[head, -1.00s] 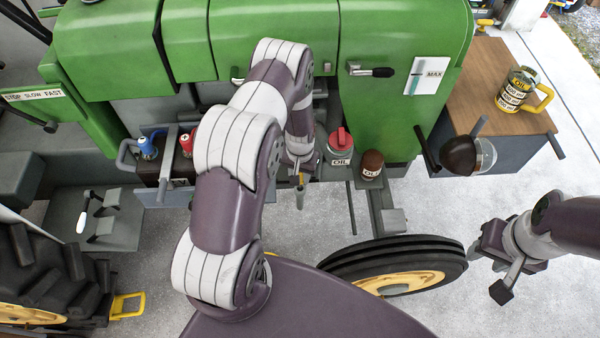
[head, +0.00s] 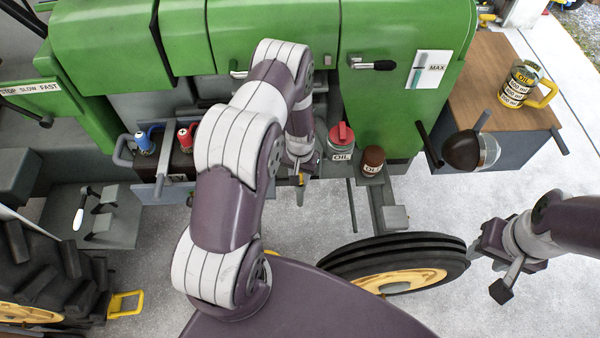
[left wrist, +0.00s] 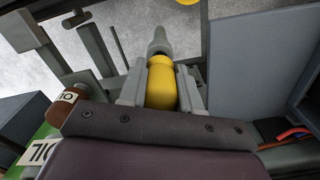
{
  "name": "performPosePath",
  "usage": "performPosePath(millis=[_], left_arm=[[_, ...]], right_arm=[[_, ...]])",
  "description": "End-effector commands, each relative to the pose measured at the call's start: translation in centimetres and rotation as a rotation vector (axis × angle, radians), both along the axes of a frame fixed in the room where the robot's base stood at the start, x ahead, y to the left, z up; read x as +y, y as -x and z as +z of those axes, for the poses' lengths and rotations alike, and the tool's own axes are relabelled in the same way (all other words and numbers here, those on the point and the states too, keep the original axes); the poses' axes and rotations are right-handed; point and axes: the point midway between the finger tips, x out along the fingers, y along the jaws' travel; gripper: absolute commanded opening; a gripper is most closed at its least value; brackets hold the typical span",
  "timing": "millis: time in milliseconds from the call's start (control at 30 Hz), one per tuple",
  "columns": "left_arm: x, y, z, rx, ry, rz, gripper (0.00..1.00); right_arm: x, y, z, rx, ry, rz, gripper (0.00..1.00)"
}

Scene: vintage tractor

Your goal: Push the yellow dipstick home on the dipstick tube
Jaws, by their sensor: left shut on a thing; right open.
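The yellow dipstick (left wrist: 162,84) sits upright between the two grey fingers of my left gripper (left wrist: 160,88) in the left wrist view. The gripper is shut on it. The grey dipstick tube (left wrist: 159,42) lies in line just beyond the yellow end; whether a gap is left between them cannot be told. In the head view my left gripper (head: 299,174) is mostly hidden by my own arm, with a bit of yellow and the tube (head: 300,196) showing below it. My right gripper (head: 487,268) is open and empty at the right, over the floor, far from the dipstick.
The green hood (head: 395,90) rises behind. A front wheel (head: 400,262) is below right.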

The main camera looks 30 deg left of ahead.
Motion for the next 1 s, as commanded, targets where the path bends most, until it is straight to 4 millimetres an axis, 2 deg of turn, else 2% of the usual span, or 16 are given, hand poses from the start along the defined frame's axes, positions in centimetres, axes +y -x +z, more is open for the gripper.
performPosePath(millis=[900, 933, 1000], left_arm=[[0.0, 0.0, -2.4, 0.000, 0.000, 0.000, 0.00], [0.0, 0.0, -2.4, 0.000, 0.000, 0.000, 0.36], [0.0, 0.0, -2.3, 0.000, 0.000, 0.000, 0.59]], right_arm=[[0.0, 0.0, -2.1, 0.000, 0.000, 0.000, 0.43], [0.0, 0.0, -2.0, 0.000, 0.000, 0.000, 0.43], [0.0, 0.0, -1.9, 0.000, 0.000, 0.000, 0.43]])
